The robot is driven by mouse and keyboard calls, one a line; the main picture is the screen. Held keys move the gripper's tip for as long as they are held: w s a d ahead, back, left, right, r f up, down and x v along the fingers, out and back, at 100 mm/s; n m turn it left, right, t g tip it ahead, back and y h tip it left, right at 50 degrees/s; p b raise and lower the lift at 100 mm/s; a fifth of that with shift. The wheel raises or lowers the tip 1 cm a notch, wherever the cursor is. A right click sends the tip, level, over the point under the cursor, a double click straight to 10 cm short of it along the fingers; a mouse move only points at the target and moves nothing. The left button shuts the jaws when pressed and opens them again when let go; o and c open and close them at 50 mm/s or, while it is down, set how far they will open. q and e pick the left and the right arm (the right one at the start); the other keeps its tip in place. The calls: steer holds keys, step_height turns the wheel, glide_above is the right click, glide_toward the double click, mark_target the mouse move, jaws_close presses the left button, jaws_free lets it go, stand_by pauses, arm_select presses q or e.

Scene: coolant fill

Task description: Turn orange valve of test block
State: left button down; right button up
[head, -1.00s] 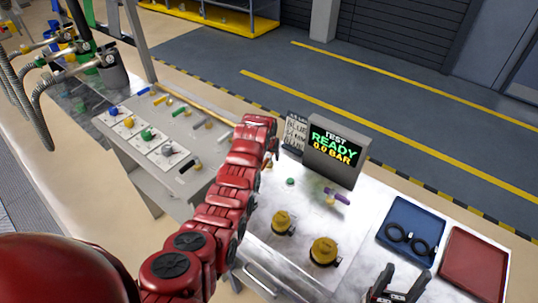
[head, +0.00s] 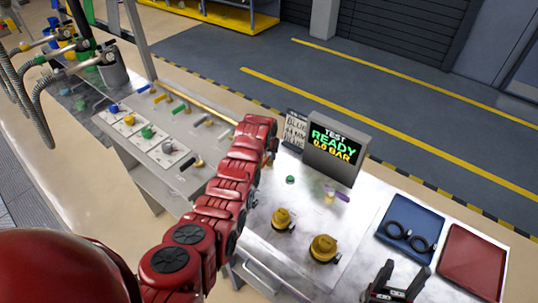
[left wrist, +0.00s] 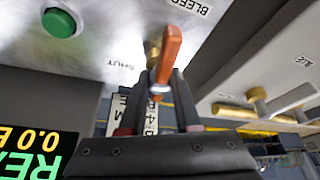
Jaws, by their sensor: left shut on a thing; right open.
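The orange valve handle (left wrist: 170,50) shows in the left wrist view, a flat lever on a brass stem on the metal panel. My left gripper (left wrist: 163,92) is shut on the lower end of this handle. In the head view my red left arm hides the orange valve, and the left gripper (head: 270,148) shows only partly beside the display. The test display (head: 334,145) reads "TEST READY" with a bar value below. My right gripper (head: 392,284) is open and empty at the front of the bench.
A purple-handled valve (head: 340,195), a green button (head: 290,179) and two yellow caps (head: 323,248) are on the bench. A blue tray (head: 418,207) with black rings and a red tray (head: 472,262) lie right. A valve panel (head: 130,155) stands left.

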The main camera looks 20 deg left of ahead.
arm_select(q)
steer(key=shift+f+m+b, duration=0.25)
steer(key=shift+m+b, duration=0.35)
steer(key=shift+b, duration=1.25)
steer(key=shift+r+h, duration=0.1)
steer(key=shift+h, duration=0.2)
steer(key=shift+r, duration=0.15)
steer(key=c, duration=0.6)
jaws_free()
steer(key=shift+r, duration=0.1)
